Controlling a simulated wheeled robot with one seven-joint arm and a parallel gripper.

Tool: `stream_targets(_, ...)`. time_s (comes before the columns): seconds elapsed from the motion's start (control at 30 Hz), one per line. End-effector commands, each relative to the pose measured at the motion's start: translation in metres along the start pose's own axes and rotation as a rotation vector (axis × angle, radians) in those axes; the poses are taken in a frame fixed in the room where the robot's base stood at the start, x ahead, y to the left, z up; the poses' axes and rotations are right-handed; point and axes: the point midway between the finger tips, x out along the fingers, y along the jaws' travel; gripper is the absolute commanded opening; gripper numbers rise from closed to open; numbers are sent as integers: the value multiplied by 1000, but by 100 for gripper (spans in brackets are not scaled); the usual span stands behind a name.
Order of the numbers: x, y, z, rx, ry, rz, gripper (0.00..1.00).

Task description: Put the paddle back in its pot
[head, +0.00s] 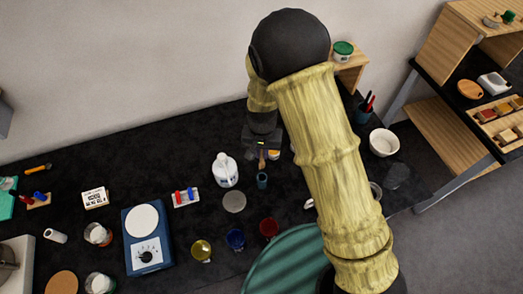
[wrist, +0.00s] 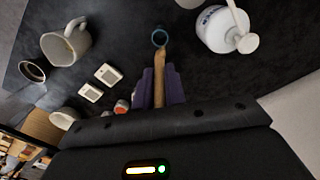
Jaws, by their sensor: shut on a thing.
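My gripper (wrist: 160,88) is shut on a wooden paddle (wrist: 159,66), with its purple fingers on either side of it. The paddle also shows below my gripper in the head view (head: 262,160). A small blue-grey pot (wrist: 160,37) stands just beyond the paddle's far end in the wrist view. In the head view the pot (head: 262,182) is directly below the paddle. The paddle's end meets the near rim in the picture; I cannot tell whether it is above the rim or inside. Part of the paddle is hidden between the fingers.
A white jug (head: 225,170) stands close left of the pot. A grey disc (head: 234,201) lies nearby. Red (head: 269,228) and blue (head: 235,239) cups stand nearer the front. In the wrist view a large mug (wrist: 66,43) and two small white blocks lie left. A white bowl (head: 384,142) is at right.

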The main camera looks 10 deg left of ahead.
Motion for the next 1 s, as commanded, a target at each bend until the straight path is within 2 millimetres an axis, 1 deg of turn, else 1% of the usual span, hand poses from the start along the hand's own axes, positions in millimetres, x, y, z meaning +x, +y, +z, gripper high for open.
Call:
stream_targets(0.03,10,0,0,0,0,0,0)
stream_targets(0.63,67,-1,1,-3,0,0,0)
stream_targets(1.0,103,2,0,5,-2,0,0)
